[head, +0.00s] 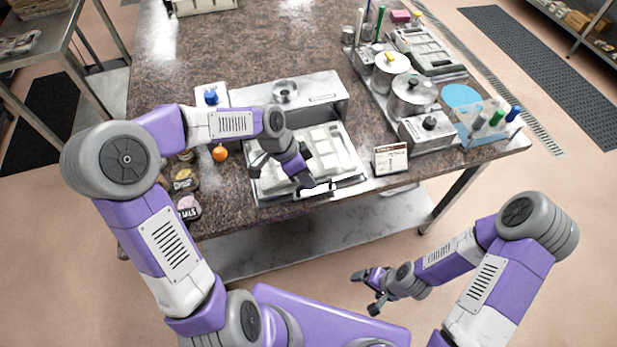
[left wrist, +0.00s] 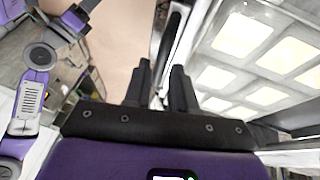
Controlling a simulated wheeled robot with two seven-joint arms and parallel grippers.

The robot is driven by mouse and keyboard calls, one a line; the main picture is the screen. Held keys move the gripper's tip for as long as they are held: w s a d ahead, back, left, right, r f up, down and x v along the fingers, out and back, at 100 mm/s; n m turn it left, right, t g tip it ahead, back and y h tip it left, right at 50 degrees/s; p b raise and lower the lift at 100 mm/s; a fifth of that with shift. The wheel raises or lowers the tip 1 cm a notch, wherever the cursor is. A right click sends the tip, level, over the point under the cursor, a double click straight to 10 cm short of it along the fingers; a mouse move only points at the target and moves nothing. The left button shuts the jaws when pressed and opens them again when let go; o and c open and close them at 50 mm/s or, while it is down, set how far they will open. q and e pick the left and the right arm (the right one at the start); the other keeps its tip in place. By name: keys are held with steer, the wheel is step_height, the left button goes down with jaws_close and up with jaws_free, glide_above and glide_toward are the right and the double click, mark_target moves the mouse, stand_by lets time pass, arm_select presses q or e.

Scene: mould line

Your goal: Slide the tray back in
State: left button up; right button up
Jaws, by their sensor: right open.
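The silver tray (head: 348,184) holds several pale square blocks and sticks out from the front of a low metal housing (head: 322,90) on the counter. My left gripper (head: 303,183) is at the tray's front edge, beside its dark handle (head: 322,187). In the left wrist view, the two fingers (left wrist: 160,80) stand apart with a gap between them, and the dark handle bar (left wrist: 169,38) lies just beyond them. I cannot tell whether they touch it. The tray's pale blocks (left wrist: 243,35) fill the right side there. My right gripper (head: 366,292) is open and empty, low in front of the counter.
A small sign (head: 391,159) stands right of the tray. Metal pots (head: 412,95) and a clear bin with bottles (head: 485,125) stand further right. An orange ball (head: 220,153) and small round tins (head: 187,207) lie to the left. The counter behind the housing is mostly clear.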

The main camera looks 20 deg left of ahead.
arm_select(q)
steer(key=shift+d+f, duration=0.25)
steer(key=shift+f, duration=0.25)
arm_select(e)
steer(key=shift+f, duration=0.1)
arm_select(q)
steer(key=shift+w, duration=0.1)
jaws_close()
